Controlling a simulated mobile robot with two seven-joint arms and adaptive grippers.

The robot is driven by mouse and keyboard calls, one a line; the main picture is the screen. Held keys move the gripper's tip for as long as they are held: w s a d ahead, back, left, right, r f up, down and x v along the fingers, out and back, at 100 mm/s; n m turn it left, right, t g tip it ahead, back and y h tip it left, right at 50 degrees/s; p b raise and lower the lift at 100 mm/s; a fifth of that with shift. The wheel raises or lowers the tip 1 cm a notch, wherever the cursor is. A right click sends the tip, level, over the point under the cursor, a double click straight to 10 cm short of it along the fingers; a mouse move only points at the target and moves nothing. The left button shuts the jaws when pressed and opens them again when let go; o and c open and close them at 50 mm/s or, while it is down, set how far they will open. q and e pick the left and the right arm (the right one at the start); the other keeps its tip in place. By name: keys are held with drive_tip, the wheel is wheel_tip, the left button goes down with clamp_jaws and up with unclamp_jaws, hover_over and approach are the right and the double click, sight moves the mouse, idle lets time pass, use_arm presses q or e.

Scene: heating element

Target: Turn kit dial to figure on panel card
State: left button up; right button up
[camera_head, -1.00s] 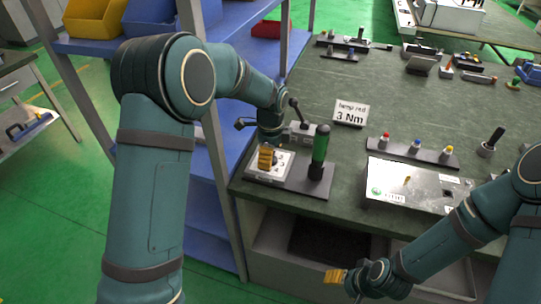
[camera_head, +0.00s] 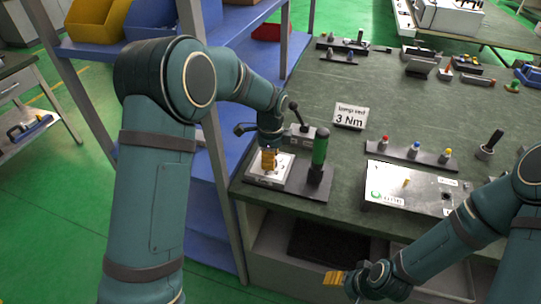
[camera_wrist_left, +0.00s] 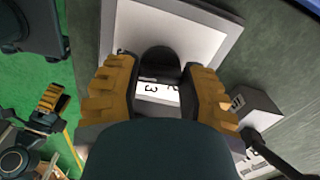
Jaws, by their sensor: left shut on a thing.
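The kit dial (camera_wrist_left: 160,60) is a dark knob on a pale plate (camera_wrist_left: 215,42) with printed figures. My left gripper (camera_head: 268,160) points down over the plate (camera_head: 282,178) at the bench's left corner. In the left wrist view its orange fingers (camera_wrist_left: 160,97) are shut on the dial. The figures 3 and 2 show between the fingers; other marks are covered. The panel card (camera_head: 350,116) reads "lamp red 3 Nm". My right gripper (camera_head: 335,279) is in front of the bench, away from the kit; in the left wrist view its fingers look apart and empty.
A green-handled tool (camera_head: 320,147) stands right beside the plate, and a small box with a lever (camera_head: 299,120) is behind it. A lamp strip (camera_head: 413,150) and metal panel box (camera_head: 410,186) are farther right. Blue shelving (camera_head: 215,150) stands close on the left.

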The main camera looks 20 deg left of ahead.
use_arm(q)
drive_tip(key=n+p, duration=0.1)
drive_tip(key=n, duration=0.2)
drive_tip(key=shift+n, duration=0.3)
drive_tip(key=n+p, duration=0.2)
drive_tip(key=n, duration=0.2)
drive_tip(key=shift+n, duration=0.3)
drive_tip(key=n+p, duration=0.1)
drive_tip(key=n, duration=0.3)
drive_tip(key=shift+f+n+p, duration=0.1)
drive_tip(key=shift+n+p, duration=0.3)
drive_tip(key=shift+n, duration=1.4)
drive_tip(key=shift+s+n, duration=0.1)
drive_tip(key=shift+n, duration=0.2)
drive_tip(key=o, duration=1.2)
